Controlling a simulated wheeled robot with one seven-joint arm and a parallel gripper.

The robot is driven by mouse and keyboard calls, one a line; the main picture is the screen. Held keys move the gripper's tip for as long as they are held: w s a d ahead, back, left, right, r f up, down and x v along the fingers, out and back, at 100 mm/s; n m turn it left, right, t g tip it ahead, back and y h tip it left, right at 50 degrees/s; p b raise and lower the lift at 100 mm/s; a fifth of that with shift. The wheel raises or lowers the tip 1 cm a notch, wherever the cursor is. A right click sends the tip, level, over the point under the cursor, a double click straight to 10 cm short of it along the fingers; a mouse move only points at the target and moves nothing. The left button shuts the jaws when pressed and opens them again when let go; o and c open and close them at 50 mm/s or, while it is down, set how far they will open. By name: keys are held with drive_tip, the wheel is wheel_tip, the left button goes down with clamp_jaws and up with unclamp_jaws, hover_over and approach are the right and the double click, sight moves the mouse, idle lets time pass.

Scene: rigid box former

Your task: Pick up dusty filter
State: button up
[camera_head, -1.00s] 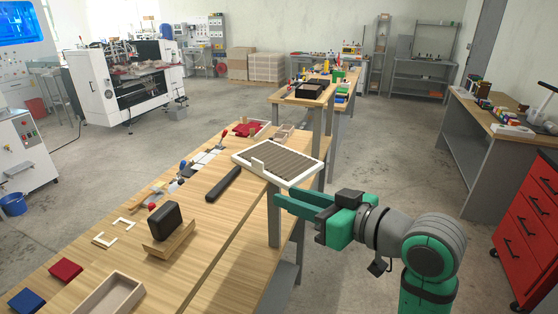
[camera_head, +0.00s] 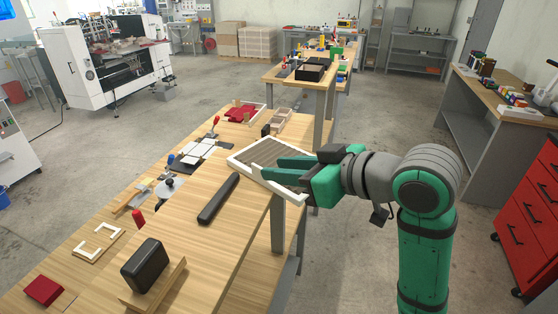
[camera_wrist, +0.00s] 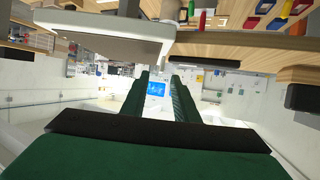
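The dusty filter (camera_head: 262,149) is a grey-brown pleated panel in a white frame at the right edge of the wooden workbench (camera_head: 175,225). My gripper (camera_head: 258,166) reaches in from the right, its green fingers covering part of the filter in the head view. In the wrist view the fingers (camera_wrist: 162,78) are apart with nothing between them. A pale frame edge, apparently the filter's (camera_wrist: 105,27), lies to one side of the fingers there. I see no contact with it. The filter's right side is partly hidden by my gripper.
A black bar (camera_head: 218,199) and a black block on a wooden stand (camera_head: 147,266) lie on the bench. A red cloth (camera_head: 240,113) is in a tray behind the filter. A second bench (camera_head: 290,76) stands farther back. Open floor lies left of the bench.

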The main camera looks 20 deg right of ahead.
sight(260, 167)
drive_tip(key=shift+w+a+f, duration=0.2)
drive_tip(key=shift+a, duration=0.25)
drive_tip(key=shift+w+d+f, duration=0.1)
drive_tip(key=shift+w+f, duration=0.05)
drive_tip(key=shift+f, duration=0.05)
drive_tip(key=shift+w+f, duration=0.1)
drive_tip(key=shift+w, duration=0.05)
drive_tip(key=x, duration=0.5)
drive_tip(key=shift+w+a, duration=0.1)
drive_tip(key=shift+a, duration=0.15)
drive_tip(key=shift+r, duration=0.2)
drive_tip(key=shift+c, duration=0.6)
clamp_jaws()
